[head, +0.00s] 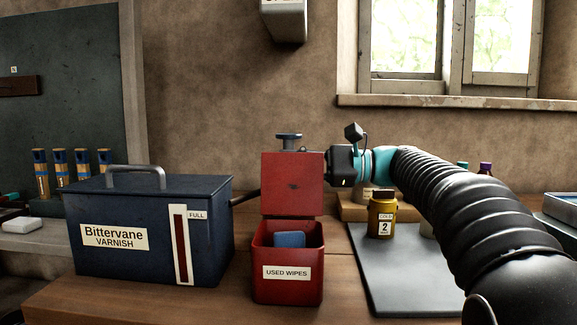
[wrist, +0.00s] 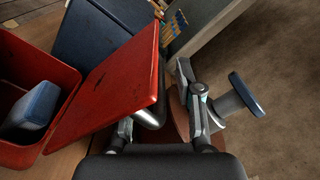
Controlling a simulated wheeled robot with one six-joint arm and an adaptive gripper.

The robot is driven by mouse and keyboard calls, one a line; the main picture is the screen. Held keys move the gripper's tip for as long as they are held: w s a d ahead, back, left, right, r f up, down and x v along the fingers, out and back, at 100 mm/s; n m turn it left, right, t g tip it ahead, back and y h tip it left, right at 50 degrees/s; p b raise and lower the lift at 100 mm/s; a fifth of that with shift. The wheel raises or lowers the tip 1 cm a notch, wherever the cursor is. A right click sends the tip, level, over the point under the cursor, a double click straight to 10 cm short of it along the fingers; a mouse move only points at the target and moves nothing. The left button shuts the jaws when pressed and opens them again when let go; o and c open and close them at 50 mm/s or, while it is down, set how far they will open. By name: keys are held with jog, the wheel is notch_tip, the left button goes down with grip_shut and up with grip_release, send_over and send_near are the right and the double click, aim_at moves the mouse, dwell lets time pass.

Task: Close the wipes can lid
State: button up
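The red wipes can (head: 287,290), labelled "USED WIPES", stands at the front of the bench with a blue wipe (head: 289,239) inside. Its red lid (head: 292,184) stands upright at the back of the can, open; the wrist view also shows the lid (wrist: 112,80), the can (wrist: 40,70) and the wipe (wrist: 33,107). My gripper (wrist: 168,98) is beside the lid's edge, on its rear side. In the head view the lid hides the fingertips. Contact with the lid cannot be told.
A dark blue varnish box (head: 150,225) stands left of the can. A blue-topped knob (head: 288,137) shows behind the lid, close to my gripper in the wrist view (wrist: 246,93). A yellow jar (head: 382,215) stands on a grey mat (head: 400,280) at right, under my arm.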

jog(key=shift+a, duration=0.3)
grip_shut()
jog(key=shift+s, duration=0.1)
